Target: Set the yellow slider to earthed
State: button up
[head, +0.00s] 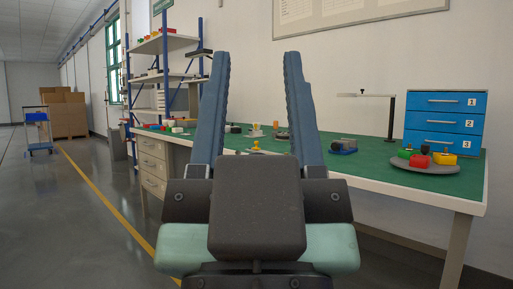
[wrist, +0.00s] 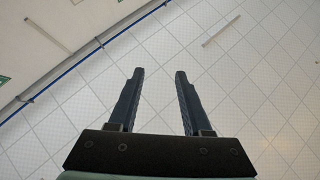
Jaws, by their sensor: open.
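My gripper (head: 257,56) is raised in front of the bench in the head view, its two dark blue fingers spread apart with nothing between them. It also shows open and empty in the wrist view (wrist: 160,72), against a tiled ceiling. I cannot make out for certain which thing is the yellow slider. A small device with a yellow top (head: 256,146) stands on the green bench top (head: 380,168), seen between the fingers and well beyond them. Its setting and any marking for earthed are too small to read. The fingers hide parts of the bench.
A round grey tray (head: 458,170) with red, yellow and green-topped pieces sits at the bench's right end, before a blue drawer unit (head: 445,107). A lamp (head: 391,115) and several small devices stand along the bench. Shelves (head: 165,45) rise behind its left end. The left floor is open.

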jog(key=shift+r+p, duration=0.4)
jog(key=shift+r, duration=0.05)
jog(key=c, duration=0.5)
notch_tip(320, 180, up, 50)
jog(key=p, duration=5)
grip_shut()
jog(key=shift+f, duration=0.1)
